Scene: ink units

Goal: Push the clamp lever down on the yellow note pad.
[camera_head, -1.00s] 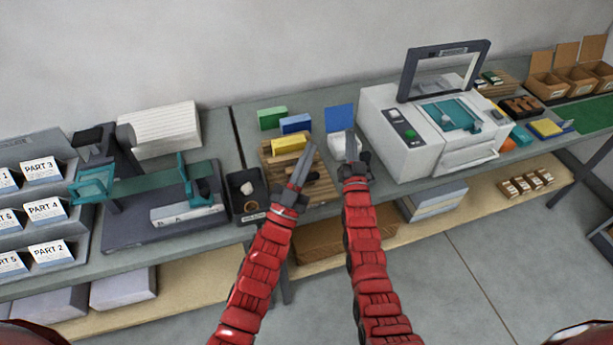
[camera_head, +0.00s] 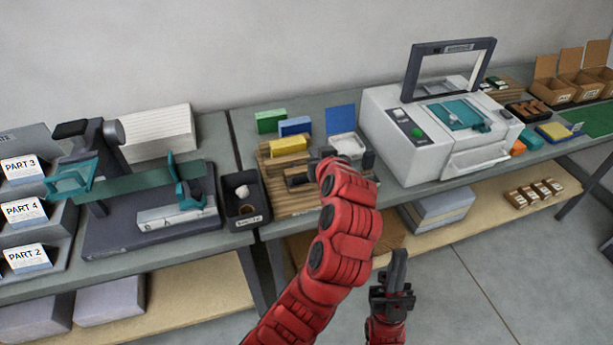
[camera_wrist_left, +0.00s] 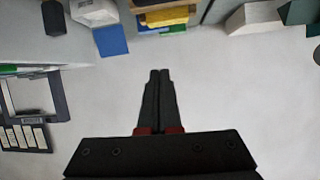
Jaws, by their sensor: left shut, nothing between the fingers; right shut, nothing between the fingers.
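A yellow block that looks like a note pad (camera_head: 288,145) lies at the back of a wooden rack (camera_head: 275,200); yellow also shows at the top of the left wrist view (camera_wrist_left: 170,15). To its left, a grey bench device (camera_head: 150,235) carries an upright teal lever-like part (camera_head: 182,192) and a teal frame (camera_head: 72,180); I cannot tell which is the clamp lever. My right gripper (camera_head: 400,258) is shut, empty, pointing up in front of the bench.
Green (camera_head: 270,121) and blue blocks (camera_head: 294,126) lie behind the rack. A black bin (camera_head: 256,222) stands left of it. A white machine with a raised lid (camera_head: 400,165) stands to the right. Another yellow pad (camera_head: 556,130) lies far right.

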